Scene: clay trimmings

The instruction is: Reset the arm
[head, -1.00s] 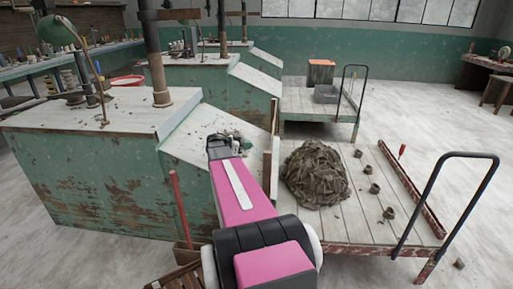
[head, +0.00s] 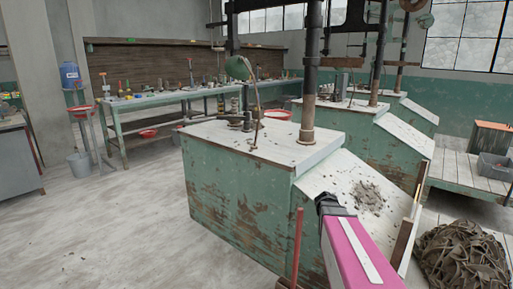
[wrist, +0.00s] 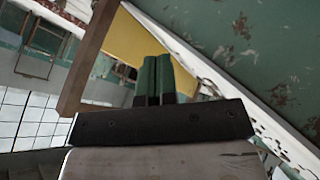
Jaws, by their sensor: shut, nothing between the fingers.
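My arm, with its pink link, reaches up from the bottom right of the head view. Its dark end is at the front edge of the pale sloping board of the green machine (head: 240,215). A grey heap of clay trimmings (head: 368,196) lies on that board, just right of the arm's end. In the wrist view, my gripper (wrist: 155,78) shows two green fingers side by side, shut with nothing between them. The fingers are hidden in the head view.
A red pole (head: 297,245) stands just left of my arm. A long workbench (head: 160,103) runs along the back wall. Open floor (head: 120,220) lies at left. A brown bar (wrist: 92,55) crosses the wrist view.

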